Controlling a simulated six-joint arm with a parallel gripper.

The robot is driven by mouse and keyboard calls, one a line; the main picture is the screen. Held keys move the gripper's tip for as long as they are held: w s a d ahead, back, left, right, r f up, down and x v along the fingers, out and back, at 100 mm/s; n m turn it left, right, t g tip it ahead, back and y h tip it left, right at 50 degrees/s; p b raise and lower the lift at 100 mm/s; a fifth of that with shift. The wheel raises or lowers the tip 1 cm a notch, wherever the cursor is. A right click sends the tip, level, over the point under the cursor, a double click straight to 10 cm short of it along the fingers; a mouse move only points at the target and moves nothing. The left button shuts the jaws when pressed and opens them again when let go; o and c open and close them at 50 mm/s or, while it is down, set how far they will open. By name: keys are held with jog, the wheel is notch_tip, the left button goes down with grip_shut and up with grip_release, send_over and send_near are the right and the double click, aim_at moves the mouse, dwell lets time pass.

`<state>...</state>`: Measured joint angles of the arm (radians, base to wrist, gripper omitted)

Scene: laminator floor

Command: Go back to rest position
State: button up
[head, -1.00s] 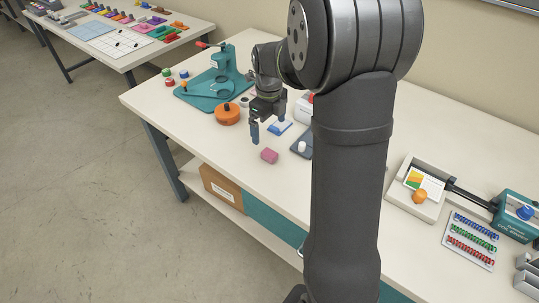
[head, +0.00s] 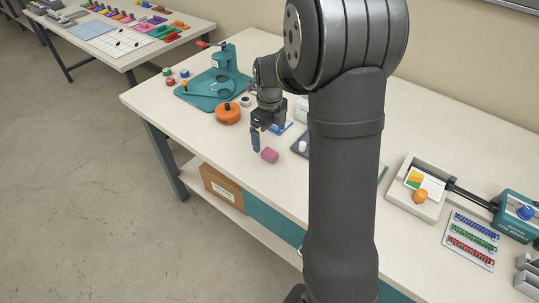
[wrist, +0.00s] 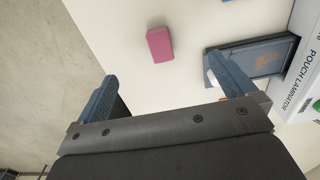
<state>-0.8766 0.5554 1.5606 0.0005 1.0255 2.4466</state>
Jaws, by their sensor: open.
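My gripper (head: 262,139) hangs over the front part of the workbench (head: 226,157), left of the middle in the head view. In the wrist view its two blue fingers stand wide apart with nothing between them (wrist: 166,90). A pink block (head: 270,155) lies on the bench just to the right of the fingers. It also shows in the wrist view (wrist: 159,44), beyond the fingertips and apart from them. My arm's dark column hides the middle of the bench.
In the wrist view, a dark blue tray (wrist: 258,58) and a white pouch laminator (wrist: 303,80) lie to the right. A trimmer (head: 515,215) and a coil rack (head: 470,240) stand far right.

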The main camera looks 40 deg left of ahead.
notch_tip(320, 180, up, 10)
dwell(0.5)
jog(key=c, duration=0.9)
send_over(269, 152)
jog(key=f, duration=1.2)
jog(key=shift+w+d+f, duration=0.2)
jog(key=shift+w+f, duration=0.15)
jog(key=shift+s+a+f, duration=0.1)
jog(key=shift+s+f, duration=0.05)
jog(key=shift+f, duration=1.2)
jog(key=shift+s+a+f, duration=0.1)
jog(key=shift+s+f, duration=0.05)
jog(key=shift+f, duration=1.2)
